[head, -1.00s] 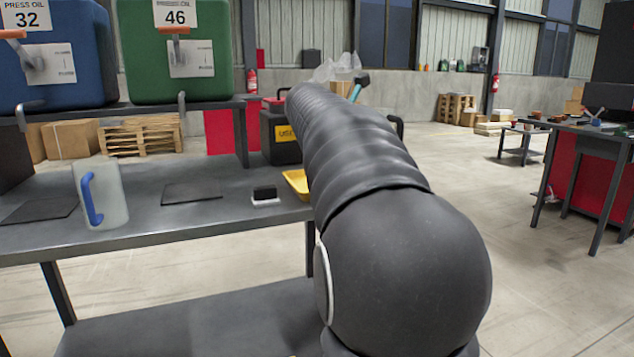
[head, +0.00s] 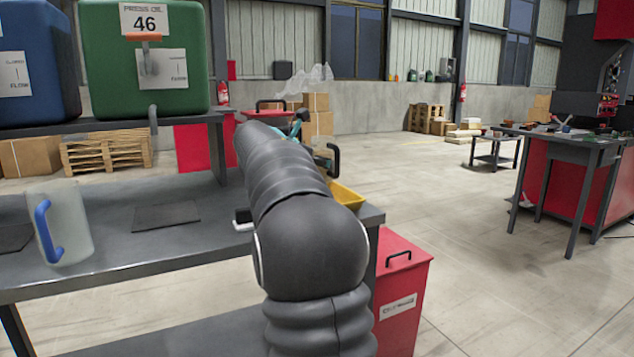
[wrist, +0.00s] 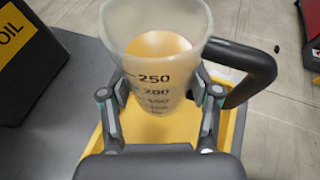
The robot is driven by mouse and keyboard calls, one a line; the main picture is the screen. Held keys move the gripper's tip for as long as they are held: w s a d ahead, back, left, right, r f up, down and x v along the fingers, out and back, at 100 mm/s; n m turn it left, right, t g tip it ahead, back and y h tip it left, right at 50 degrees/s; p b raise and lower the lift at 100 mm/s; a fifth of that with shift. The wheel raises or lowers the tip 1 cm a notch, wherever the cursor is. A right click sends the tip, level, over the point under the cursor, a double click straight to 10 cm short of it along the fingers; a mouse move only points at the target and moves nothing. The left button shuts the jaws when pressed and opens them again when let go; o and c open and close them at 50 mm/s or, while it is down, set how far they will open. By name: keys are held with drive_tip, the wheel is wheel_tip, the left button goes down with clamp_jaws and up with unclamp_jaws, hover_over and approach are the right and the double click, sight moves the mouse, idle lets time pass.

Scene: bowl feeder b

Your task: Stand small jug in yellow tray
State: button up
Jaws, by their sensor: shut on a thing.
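The small jug (wrist: 157,75) is a translucent cup with a black scale and a black handle (wrist: 252,75). My gripper (wrist: 160,100) is shut on its body in the wrist view, one finger on each side. The jug looks upright and has some yellowish colour inside. The yellow tray (wrist: 105,147) lies below and around the jug in that view; whether the jug's base touches it is hidden. In the head view my arm covers most of the tray, and one yellow corner (head: 346,196) shows. The jug's black handle (head: 333,160) shows just above it.
A larger jug with a blue handle (head: 72,225) stands on the grey bench (head: 150,250) at the left. A dark mat (head: 166,216) lies beside it. Blue and green oil tanks (head: 145,75) stand on the shelf behind. A red bin (head: 405,285) is beyond the bench's right end.

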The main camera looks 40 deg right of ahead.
drive_tip(key=shift+w+f, duration=0.4)
drive_tip(key=shift+w, duration=0.25)
drive_tip(key=shift+f+b, duration=0.55)
drive_tip(key=shift+f, duration=1.45)
drive_tip(key=shift+f, duration=0.15)
drive_tip(key=o, duration=1.3)
drive_tip(key=shift+r, duration=0.25)
drive_tip(key=v, duration=1.2)
drive_tip(key=shift+f+p, duration=0.1)
drive_tip(key=shift+p, duration=0.25)
